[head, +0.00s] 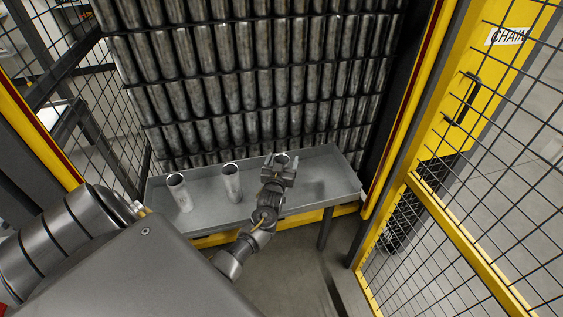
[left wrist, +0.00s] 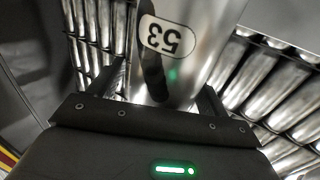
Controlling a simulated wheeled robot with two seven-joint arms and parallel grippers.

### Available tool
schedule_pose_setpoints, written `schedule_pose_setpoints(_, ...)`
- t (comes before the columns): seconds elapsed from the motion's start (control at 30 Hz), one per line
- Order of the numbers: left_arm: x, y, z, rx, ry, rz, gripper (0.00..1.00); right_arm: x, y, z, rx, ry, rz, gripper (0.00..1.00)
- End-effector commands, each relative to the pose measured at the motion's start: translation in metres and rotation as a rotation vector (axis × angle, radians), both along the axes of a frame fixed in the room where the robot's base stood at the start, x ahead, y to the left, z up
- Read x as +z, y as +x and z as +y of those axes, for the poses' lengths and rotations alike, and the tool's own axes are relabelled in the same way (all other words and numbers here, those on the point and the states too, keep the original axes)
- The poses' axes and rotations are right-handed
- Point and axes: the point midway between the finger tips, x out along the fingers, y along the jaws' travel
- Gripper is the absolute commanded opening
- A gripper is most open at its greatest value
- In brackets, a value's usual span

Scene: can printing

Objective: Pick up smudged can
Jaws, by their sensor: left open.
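My left gripper (head: 280,165) is open over the right part of a grey metal tray (head: 325,166). A silver can (left wrist: 195,45) stands between its spread fingers in the left wrist view; it carries a white oval label with "53", seen upside down, and a dark streak below it. Its rim shows just behind the gripper in the head view (head: 282,158), the rest hidden by the gripper. Whether the fingers touch it I cannot tell. Two more silver cans stand on the tray, one in the middle (head: 231,183) and one at the left (head: 179,192). My right gripper is not in view.
A wall of stacked metal cans (head: 240,75) rises right behind the tray. Yellow posts and black wire fencing (head: 470,200) stand at the right, with more mesh at the left. The tray's right end is bare.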

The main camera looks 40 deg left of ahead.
Motion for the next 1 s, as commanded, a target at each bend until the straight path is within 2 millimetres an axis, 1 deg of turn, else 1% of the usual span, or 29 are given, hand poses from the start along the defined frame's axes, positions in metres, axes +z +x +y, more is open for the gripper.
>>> schedule_pose_setpoints(0.13,0.0,0.0,0.0,0.0,0.0,0.0,0.77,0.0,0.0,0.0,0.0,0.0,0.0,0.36)
schedule_pose_setpoints(0.17,0.0,0.0,0.0,0.0,0.0,0.0,0.75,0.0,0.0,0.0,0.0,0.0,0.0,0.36)
schedule_pose_setpoints(0.5,0.0,0.0,0.0,-0.001,0.001,0.0,0.3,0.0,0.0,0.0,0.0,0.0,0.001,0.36)
schedule_pose_setpoints(0.6,0.0,0.0,0.0,-0.001,0.0,0.0,0.2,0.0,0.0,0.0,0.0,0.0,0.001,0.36)
schedule_pose_setpoints(0.83,0.001,0.0,0.0,-0.001,0.0,0.0,0.2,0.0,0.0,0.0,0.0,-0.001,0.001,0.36)
schedule_pose_setpoints(1.0,0.011,0.0,0.0,0.0,0.002,-0.001,0.2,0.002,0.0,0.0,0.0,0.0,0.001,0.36)
